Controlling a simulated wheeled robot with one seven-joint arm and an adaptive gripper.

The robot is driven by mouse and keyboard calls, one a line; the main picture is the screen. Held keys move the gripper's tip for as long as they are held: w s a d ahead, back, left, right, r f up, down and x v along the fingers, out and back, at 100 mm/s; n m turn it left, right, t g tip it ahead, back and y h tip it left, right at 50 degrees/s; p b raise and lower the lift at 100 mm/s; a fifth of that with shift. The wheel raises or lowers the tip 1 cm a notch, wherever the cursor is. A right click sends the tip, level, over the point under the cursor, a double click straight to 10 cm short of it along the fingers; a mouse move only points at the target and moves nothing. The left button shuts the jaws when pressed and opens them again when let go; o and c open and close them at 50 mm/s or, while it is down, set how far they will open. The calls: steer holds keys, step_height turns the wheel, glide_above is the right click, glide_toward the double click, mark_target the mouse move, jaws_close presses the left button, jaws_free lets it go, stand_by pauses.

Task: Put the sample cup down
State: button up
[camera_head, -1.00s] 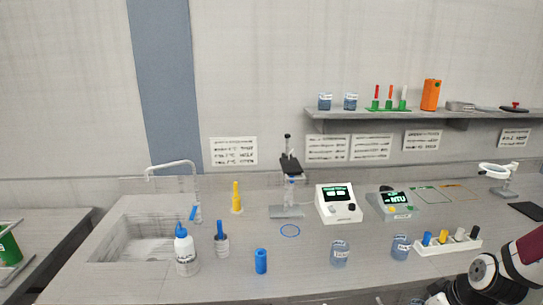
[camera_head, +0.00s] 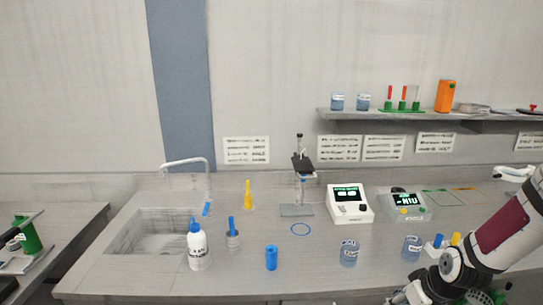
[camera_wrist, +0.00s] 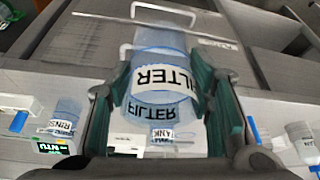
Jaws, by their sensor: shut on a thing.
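My gripper (camera_wrist: 162,88) is shut on a clear bluish cup (camera_wrist: 160,62) labelled FILTER, seen in the wrist view between the two green-padded fingers. The label reads upside down there. In the head view my arm comes in from the right, and its end is low at the bottom edge; the held cup cannot be made out there. Two similar labelled cups stand on the bench, one front centre (camera_head: 348,254) and one to its right (camera_head: 412,248). In the wrist view cups marked TANK (camera_wrist: 162,134) and RINSE (camera_wrist: 63,122) show beyond the fingers.
Two cups stand on the shelf.

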steer(key=w+a+r+m+h, duration=0.1)
steer(key=w+a+r+m, duration=0.1)
steer(key=w+a, duration=1)
steer(key=a+b, duration=0.1)
steer(key=a, duration=0.1)
steer(key=shift+w+a+r+m, duration=0.25)
steer(key=shift+w+a+m, duration=0.05)
steer(key=shift+w+a, duration=0.05)
steer(key=shift+a, duration=0.1)
